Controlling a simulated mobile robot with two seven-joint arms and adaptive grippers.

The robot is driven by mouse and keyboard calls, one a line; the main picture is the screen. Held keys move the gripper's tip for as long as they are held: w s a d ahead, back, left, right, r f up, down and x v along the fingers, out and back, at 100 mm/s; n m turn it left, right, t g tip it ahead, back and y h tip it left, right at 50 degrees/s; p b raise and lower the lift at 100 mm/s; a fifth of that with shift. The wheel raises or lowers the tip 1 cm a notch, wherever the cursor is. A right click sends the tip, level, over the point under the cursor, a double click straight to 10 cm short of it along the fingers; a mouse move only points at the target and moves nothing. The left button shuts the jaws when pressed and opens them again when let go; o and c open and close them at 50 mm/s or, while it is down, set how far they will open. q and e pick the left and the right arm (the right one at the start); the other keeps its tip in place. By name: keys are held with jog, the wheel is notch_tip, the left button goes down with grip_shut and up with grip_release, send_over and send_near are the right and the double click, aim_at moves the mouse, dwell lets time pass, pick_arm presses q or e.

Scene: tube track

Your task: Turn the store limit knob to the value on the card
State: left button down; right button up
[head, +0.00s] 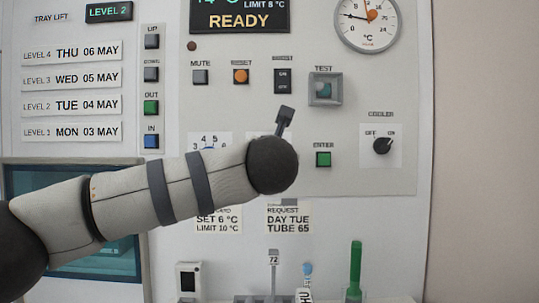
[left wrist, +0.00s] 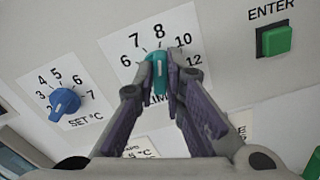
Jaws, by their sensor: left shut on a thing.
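The store limit knob (left wrist: 157,70) is teal with a white mark and sits on a white dial plate numbered 6, 7, 8, 10 and 12. Its mark points up, about at the 8. My left gripper (left wrist: 160,85) has its two fingers around the knob, shut on it. In the head view my left wrist hides the knob and the gripper's fingers. The card (head: 218,219) reads SET 6 °C, LIMIT 10 °C; its top is partly covered by my arm. The display (head: 240,17) reads LIMIT 8 °C and READY. My right gripper is not in view.
The blue set knob (left wrist: 64,102) is left of the limit knob. The green ENTER button (head: 323,159) is to the right, with the COOLER knob (head: 382,146) beyond it. Below stand a green tube (head: 355,268) and other small items.

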pick_arm(q)
jog(key=shift+d+m, duration=0.1)
jog(key=shift+m, duration=3.7)
jog(key=c, duration=1.7)
grip_release()
jog(key=shift+f, duration=0.1)
jog(key=shift+o, duration=0.2)
jog(key=s, duration=1.2)
